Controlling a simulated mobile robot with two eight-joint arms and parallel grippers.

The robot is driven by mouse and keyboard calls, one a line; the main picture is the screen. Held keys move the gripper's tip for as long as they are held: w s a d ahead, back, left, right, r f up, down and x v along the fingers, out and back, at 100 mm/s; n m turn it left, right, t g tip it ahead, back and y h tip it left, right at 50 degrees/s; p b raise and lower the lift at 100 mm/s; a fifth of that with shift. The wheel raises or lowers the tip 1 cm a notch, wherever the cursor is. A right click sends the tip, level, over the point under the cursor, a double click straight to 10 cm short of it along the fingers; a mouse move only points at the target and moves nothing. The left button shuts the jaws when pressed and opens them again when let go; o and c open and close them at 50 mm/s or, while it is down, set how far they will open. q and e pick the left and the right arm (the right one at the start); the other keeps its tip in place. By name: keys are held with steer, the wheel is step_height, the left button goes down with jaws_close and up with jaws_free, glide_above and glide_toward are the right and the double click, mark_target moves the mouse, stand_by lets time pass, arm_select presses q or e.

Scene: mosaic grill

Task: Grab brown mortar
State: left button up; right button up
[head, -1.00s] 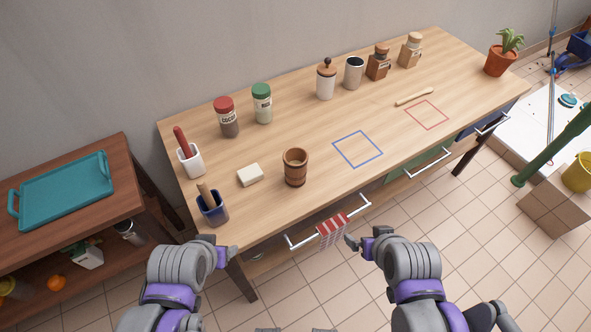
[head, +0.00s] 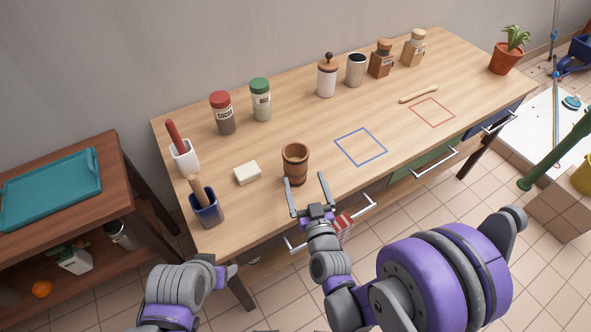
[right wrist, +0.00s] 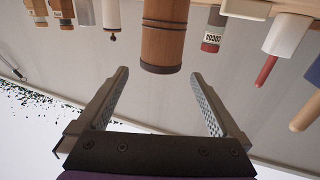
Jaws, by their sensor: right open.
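The brown mortar (head: 296,160), a wooden cup with darker bands, stands upright near the front edge of the table. My right gripper (head: 307,196) is open and empty just in front of it, its fingers pointing toward it. In the right wrist view the mortar (right wrist: 163,38) appears upside down, just beyond and between the two open fingertips (right wrist: 163,85). My left gripper (head: 232,272) is at the lower left, in front of the table and away from the mortar; its jaws are too small to read.
A white block (head: 247,173) lies left of the mortar. A blue holder (head: 207,211) and a white holder (head: 186,162) stand at the table's left end. Jars line the back, including a red-lidded jar (head: 223,115). The table right of the mortar is clear around a blue square outline (head: 360,147).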

glide_toward(293, 147)
steer(key=shift+w+a+f+p, duration=0.1)
steer(key=shift+w+p, duration=0.1)
steer(key=shift+w, duration=0.25)
steer(key=shift+w+a+f+p, duration=0.1)
steer(key=shift+w+p, duration=0.05)
steer(key=shift+w, duration=0.3)
steer(key=p+x, duration=0.1)
steer(key=x, duration=0.3)
steer(key=shift+w+a+r, duration=0.15)
steer(key=shift+w, duration=0.5)
steer(key=shift+s, duration=0.1)
steer(key=shift+c, duration=0.9)
jaws_close()
